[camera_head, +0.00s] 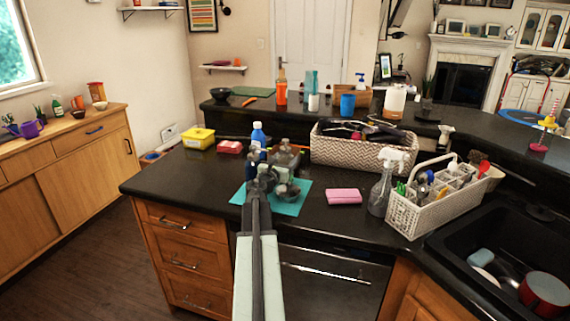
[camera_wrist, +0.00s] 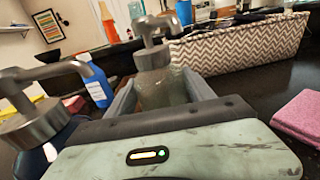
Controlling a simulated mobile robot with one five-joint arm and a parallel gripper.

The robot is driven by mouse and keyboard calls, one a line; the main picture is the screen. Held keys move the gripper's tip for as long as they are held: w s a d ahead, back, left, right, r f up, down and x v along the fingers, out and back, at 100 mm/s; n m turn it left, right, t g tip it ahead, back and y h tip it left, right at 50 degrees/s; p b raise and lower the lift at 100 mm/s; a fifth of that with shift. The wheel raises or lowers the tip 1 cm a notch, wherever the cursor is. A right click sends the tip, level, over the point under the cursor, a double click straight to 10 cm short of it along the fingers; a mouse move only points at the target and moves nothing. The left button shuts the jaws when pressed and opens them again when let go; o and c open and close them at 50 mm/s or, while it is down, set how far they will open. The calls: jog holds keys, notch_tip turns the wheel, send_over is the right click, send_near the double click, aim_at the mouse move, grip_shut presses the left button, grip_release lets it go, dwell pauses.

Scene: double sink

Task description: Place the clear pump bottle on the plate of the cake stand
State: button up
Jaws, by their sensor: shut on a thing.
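The clear pump bottle (camera_wrist: 158,88) with a grey metal pump head stands between the two jaws of my gripper (camera_wrist: 161,92) in the wrist view. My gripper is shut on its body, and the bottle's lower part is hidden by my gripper. In the head view my gripper (camera_head: 268,180) is over the teal mat (camera_head: 290,207) on the dark counter, and the bottle is hard to tell from the arm there. I cannot make out a cake stand or its plate for sure in either view.
A second pump bottle (camera_wrist: 38,122) is close on the left. A blue bottle (camera_head: 258,136) stands behind. A patterned basket (camera_head: 340,155) is at the back, a pink sponge (camera_head: 344,196) at right, then a spray bottle (camera_head: 381,190) and white caddy (camera_head: 420,213). The counter's left front is clear.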

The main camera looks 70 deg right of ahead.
jog(key=shift+f+b, duration=0.6)
jog(key=shift+b, duration=0.05)
jog(key=o, duration=1.5)
jog(key=shift+r, duration=0.1)
jog(key=shift+r, duration=0.1)
